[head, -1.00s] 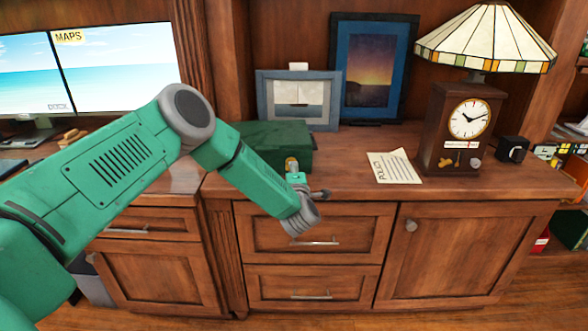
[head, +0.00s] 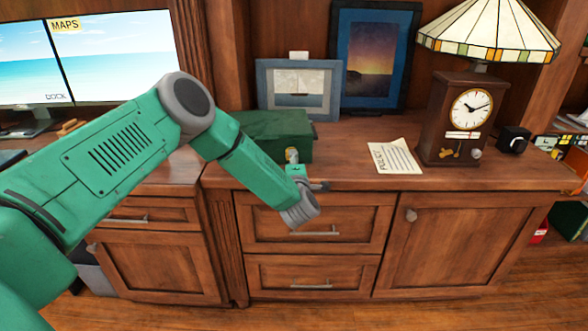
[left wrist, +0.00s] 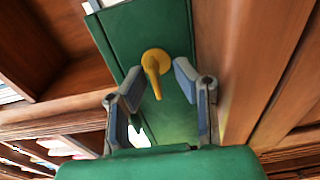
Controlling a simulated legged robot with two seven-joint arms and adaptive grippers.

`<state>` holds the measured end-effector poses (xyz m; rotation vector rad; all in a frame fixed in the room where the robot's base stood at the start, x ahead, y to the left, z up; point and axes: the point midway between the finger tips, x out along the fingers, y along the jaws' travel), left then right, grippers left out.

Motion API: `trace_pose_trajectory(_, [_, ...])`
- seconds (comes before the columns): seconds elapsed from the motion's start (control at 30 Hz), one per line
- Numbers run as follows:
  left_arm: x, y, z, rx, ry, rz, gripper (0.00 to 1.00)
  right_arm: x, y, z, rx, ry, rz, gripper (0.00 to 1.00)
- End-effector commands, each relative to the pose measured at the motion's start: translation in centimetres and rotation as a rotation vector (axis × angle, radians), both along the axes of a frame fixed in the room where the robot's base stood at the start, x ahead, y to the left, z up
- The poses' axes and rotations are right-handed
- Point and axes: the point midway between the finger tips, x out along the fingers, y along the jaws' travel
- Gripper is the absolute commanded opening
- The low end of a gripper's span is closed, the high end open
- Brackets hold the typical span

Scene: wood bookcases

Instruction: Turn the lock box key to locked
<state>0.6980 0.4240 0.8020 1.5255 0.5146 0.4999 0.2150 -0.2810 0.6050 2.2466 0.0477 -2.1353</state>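The green lock box (head: 262,130) sits on the wooden counter, left of centre in the head view. A small yellow part shows on its front there, just above my gripper. In the left wrist view the box face (left wrist: 120,30) carries a yellow key (left wrist: 155,64) with a round base and a narrow tab. My left gripper (left wrist: 157,82) is open, with one finger on each side of the key's tab and visible gaps between. In the head view it (head: 318,186) is small and partly hidden by my wrist. My right gripper is not in view.
A framed boat picture (head: 298,90) stands behind the box, beside a larger blue-framed picture (head: 372,60). A paper (head: 395,157) lies to the right, then a clock (head: 458,115) under a lamp. Drawers (head: 310,222) are below the counter edge. Monitors stand at left.

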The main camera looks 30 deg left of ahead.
Motion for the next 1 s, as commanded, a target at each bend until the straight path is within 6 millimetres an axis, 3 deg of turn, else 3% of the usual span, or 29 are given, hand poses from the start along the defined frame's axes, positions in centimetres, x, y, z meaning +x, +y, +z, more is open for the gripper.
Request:
trace_pose_trajectory(0.53, [-8.0, -6.0, -0.3, -0.002, 0.006, -0.002, 0.26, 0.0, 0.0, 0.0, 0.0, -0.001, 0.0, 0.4])
trace_pose_trajectory(0.7, [-9.1, -6.8, -0.3, -0.001, 0.005, 0.0, 0.26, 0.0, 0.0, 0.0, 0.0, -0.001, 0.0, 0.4])
trace_pose_trajectory(1.0, [-9.2, -6.9, -0.3, -0.001, 0.005, 0.0, 0.26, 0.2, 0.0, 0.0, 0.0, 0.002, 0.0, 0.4])
